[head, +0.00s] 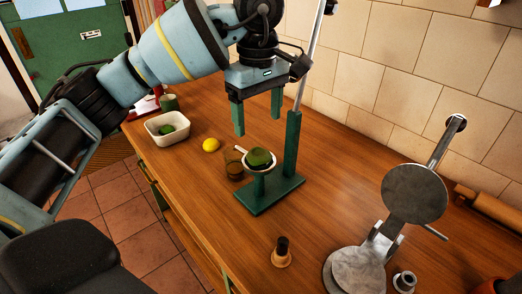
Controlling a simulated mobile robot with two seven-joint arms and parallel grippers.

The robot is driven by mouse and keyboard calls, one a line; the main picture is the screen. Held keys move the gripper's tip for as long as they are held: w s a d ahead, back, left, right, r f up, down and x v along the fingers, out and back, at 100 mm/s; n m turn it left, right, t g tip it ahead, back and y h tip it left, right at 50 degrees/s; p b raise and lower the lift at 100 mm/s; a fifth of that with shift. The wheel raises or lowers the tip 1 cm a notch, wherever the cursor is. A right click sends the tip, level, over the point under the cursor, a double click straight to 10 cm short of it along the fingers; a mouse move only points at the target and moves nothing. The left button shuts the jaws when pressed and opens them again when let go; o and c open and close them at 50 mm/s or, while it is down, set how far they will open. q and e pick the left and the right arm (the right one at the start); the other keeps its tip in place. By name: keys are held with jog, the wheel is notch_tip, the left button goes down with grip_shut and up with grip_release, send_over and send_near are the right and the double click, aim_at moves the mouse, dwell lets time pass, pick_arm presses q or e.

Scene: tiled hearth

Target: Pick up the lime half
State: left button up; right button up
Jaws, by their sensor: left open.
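A dark green, dome-shaped lime half (260,157) sits in the pale round cup of a green stand (290,184) with a tall metal post. Another green piece (167,130), perhaps also lime, lies in a white rectangular dish (153,133) to the left; I cannot tell whether it is a half. My left gripper (258,126) is open and empty. It points down above the stand's cup, with its two green fingers apart and clear of the lime half. My right gripper is not in view.
A yellow lemon (211,145) and a brown glass (234,170) stand left of the stand. A metal press (414,195) with a round plate stands at right. A small dark-topped tool (281,253) is near the front. The wooden counter (215,205) is clear between them. A tiled wall runs behind.

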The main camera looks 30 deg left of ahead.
aim_at(258, 147)
pick_arm(q)
notch_tip(258, 147, down, 2)
jog(key=shift+w+f, duration=0.1)
jog(key=shift+f, duration=0.1)
jog(key=shift+s+f+p, duration=0.2)
jog(key=shift+f+p, duration=0.1)
jog(key=shift+f, duration=2.25)
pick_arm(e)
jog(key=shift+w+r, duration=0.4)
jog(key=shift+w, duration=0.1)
pick_arm(q)
jog(key=shift+c, duration=0.4)
jog(key=c, duration=1.1)
jog(key=shift+o, duration=0.2)
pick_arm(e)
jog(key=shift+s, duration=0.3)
pick_arm(q)
jog(key=shift+r, duration=0.15)
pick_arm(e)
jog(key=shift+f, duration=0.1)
